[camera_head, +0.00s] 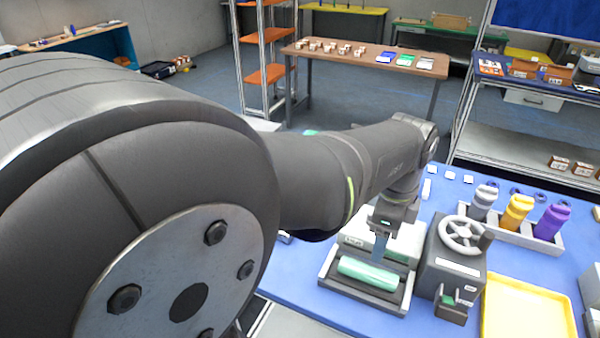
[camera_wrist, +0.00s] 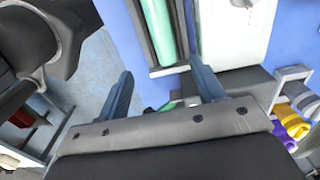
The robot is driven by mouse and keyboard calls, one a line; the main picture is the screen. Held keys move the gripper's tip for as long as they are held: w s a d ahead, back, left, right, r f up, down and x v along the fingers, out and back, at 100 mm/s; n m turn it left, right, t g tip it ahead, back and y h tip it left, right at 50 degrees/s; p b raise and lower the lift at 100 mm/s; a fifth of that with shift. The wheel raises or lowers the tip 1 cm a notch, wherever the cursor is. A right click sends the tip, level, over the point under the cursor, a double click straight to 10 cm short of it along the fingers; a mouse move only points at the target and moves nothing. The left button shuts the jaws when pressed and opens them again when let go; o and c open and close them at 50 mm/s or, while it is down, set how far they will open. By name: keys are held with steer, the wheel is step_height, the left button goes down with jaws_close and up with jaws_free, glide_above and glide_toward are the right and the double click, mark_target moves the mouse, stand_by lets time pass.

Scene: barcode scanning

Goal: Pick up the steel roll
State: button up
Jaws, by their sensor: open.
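A steel-grey roll (camera_head: 483,203) stands upright in a light grey rack (camera_head: 492,233), left of a yellow roll (camera_head: 517,211) and a purple roll (camera_head: 551,222). In the wrist view the grey roll (camera_wrist: 303,98) is at the right edge, partly cut off. My gripper (camera_wrist: 163,73) is open and empty, its two fingers apart. In the head view my gripper (camera_head: 381,243) hangs beside a tray (camera_head: 327,277) with a green roll (camera_head: 368,272), well left of the steel roll. The arm hides part of the fingers there.
A dark grey machine with a handwheel (camera_head: 463,235) stands between my gripper and the rack. A yellow tray (camera_head: 528,308) lies at the front right. Small white pieces (camera_head: 450,175) lie on the blue table behind the machine.

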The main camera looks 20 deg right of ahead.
glide_above(370, 268)
steer(key=f, duration=0.4)
steer(key=s+f, duration=0.1)
steer(key=f, duration=0.2)
steer(key=shift+d, duration=0.15)
steer(key=shift+w+a+f, duration=0.1)
steer(key=shift+w+f, duration=0.05)
steer(key=shift+f, duration=0.75)
steer(key=shift+w+a+f, duration=0.1)
steer(key=shift+w+f, duration=0.1)
steer(key=shift+f, duration=0.75)
steer(key=shift+w+a+f, duration=0.1)
steer(key=shift+w+f, duration=0.05)
steer(key=shift+f, duration=0.75)
steer(key=shift+d+r, duration=0.1)
steer(key=c, duration=1.3)
